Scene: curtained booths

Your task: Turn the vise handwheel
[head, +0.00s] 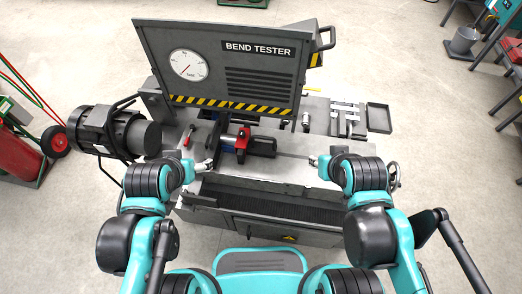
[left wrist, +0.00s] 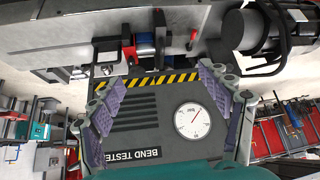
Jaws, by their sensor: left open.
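A spoked handwheel (head: 394,175) shows at the right end of the bend tester bench (head: 262,224), partly hidden behind my right arm. A red and blue clamp-like fixture (head: 242,139) sits on the bench top near the middle; it also shows in the left wrist view (left wrist: 128,50). My left gripper (head: 209,164) is over the bench, left of the fixture and well away from the handwheel. In the left wrist view its purple-padded fingers (left wrist: 160,98) are spread apart with nothing between them. My right gripper (head: 313,160) is over the bench, left of the handwheel; its fingers are too small to read.
The upright panel (head: 232,62) with a round gauge (head: 188,65) stands behind the bench top. A motor (head: 112,132) sticks out at the left. A small black tray (head: 379,117) sits at the back right. Open floor (head: 441,140) lies right of the bench.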

